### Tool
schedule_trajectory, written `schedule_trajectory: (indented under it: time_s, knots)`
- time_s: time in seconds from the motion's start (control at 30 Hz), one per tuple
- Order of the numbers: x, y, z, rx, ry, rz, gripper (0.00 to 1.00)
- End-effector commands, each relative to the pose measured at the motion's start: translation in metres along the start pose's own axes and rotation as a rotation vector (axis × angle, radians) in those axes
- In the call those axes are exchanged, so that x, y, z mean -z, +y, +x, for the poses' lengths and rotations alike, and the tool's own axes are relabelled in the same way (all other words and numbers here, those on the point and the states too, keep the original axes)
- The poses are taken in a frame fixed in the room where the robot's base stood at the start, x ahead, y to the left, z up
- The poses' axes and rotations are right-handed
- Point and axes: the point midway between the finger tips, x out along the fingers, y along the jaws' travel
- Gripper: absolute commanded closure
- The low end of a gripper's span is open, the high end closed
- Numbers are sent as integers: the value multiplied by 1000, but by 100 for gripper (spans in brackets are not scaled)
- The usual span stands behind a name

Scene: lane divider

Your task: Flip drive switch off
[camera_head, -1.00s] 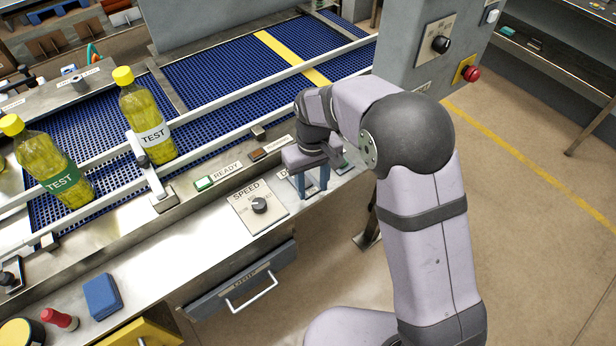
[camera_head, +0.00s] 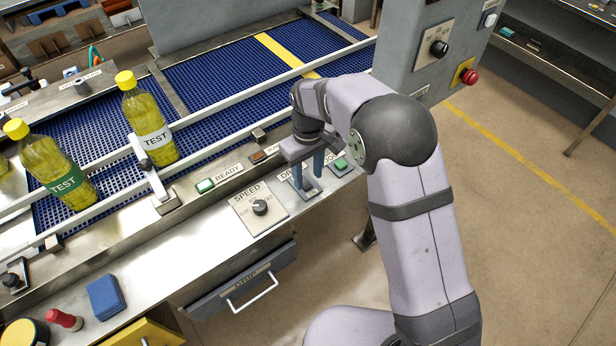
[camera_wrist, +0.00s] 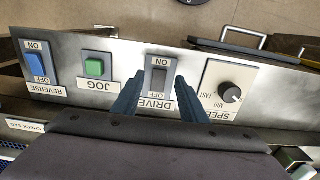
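The drive switch (camera_wrist: 158,80) is a dark rocker in a grey plate marked ON and OFF, above a DRIVE label in the wrist view. Its rocker tilt is too small to read. My gripper (camera_wrist: 158,88) is open and empty, with one blue finger on each side of the switch plate. In the head view my gripper (camera_head: 308,178) points down at the panel, and its fingers partly hide the switch and its label. I cannot tell whether a fingertip touches the panel.
The speed knob (camera_wrist: 229,92) sits right beside the drive switch in the wrist view. The green jog button (camera_wrist: 95,67) and blue reverse switch (camera_wrist: 36,62) are on the other side. Bottles (camera_head: 148,130) stand on the blue conveyor (camera_head: 230,70) behind the panel.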

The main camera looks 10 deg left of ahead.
Motion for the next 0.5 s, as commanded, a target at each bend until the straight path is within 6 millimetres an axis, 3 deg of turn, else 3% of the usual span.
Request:
schedule_trajectory:
  time_s: [0.2, 0.5]
  knots:
    - [0, 0, 21, 0, -1, 0, 61]
    - [0, 0, 28, 0, 1, 0, 61]
